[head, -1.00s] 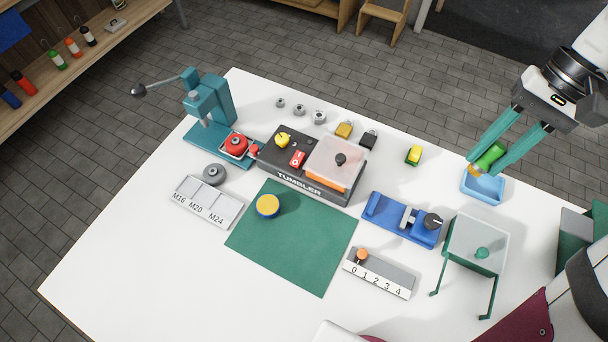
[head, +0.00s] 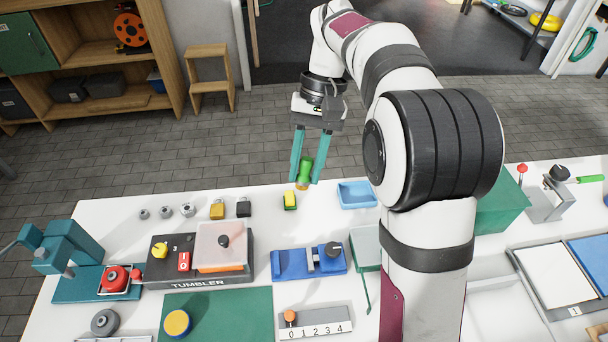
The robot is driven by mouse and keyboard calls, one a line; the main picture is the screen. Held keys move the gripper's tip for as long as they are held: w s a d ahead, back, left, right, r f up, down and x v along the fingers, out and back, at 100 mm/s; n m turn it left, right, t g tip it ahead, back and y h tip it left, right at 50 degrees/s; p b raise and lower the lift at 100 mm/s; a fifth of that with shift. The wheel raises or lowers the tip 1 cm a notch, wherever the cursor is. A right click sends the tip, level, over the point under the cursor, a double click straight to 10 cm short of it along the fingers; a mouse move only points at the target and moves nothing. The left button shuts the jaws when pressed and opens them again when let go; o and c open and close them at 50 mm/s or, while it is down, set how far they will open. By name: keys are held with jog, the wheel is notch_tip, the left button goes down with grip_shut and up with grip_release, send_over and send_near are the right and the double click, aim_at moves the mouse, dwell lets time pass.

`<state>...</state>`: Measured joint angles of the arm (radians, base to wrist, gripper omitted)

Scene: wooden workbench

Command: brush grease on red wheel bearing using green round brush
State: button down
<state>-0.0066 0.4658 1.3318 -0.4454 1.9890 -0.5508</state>
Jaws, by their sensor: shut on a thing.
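My gripper (head: 305,180) is shut on the green round brush (head: 305,168), between its two long teal fingers. The brush hangs with its orange-tan end down, above the table's back edge near a small yellow and green block (head: 290,200). A red round part (head: 115,278) sits at the teal press (head: 80,260) on the left, far from my gripper; I cannot tell for sure that it is the red wheel bearing. A light blue tray (head: 357,194) is to the right of the brush. No grease can be made out.
The tumbler box (head: 200,262), a blue fixture (head: 290,265), a numbered strip (head: 318,322) and a green mat (head: 235,310) fill the middle. Two small padlocks (head: 230,209) and several metal rings stand at the back. My arm hides part of the right side.

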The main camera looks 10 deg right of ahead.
jog(key=w+a+f+m, duration=0.1)
jog(key=a+f+m, duration=0.15)
jog(key=a, duration=0.75)
jog(key=w+a+f+m+t+y, duration=0.1)
jog(key=a+f, duration=0.3)
jog(key=a, duration=0.6)
jog(key=w+a+f+m, duration=0.1)
jog(key=a+f+m, duration=0.15)
jog(key=a, duration=0.85)
jog(key=s+a+f+m+t, duration=0.1)
jog(key=s+a+f, duration=0.15)
jog(key=a, duration=0.35)
jog(key=s+a+f+m, duration=0.1)
jog(key=s+a, duration=0.3)
jog(key=a, duration=0.3)
jog(key=shift+w+d+f, duration=0.15)
jog(key=shift+f, duration=1.65)
jog(key=shift+w+d+f, duration=0.1)
jog(key=shift+f, duration=1.65)
jog(key=shift+s+f, duration=0.55)
jog(key=shift+w, duration=0.4)
jog(key=shift+s, duration=0.5)
jog(key=shift+w, duration=0.65)
jog(key=shift+s, duration=0.75)
jog(key=shift+w, duration=0.8)
notch_tip(320, 180, up, 8)
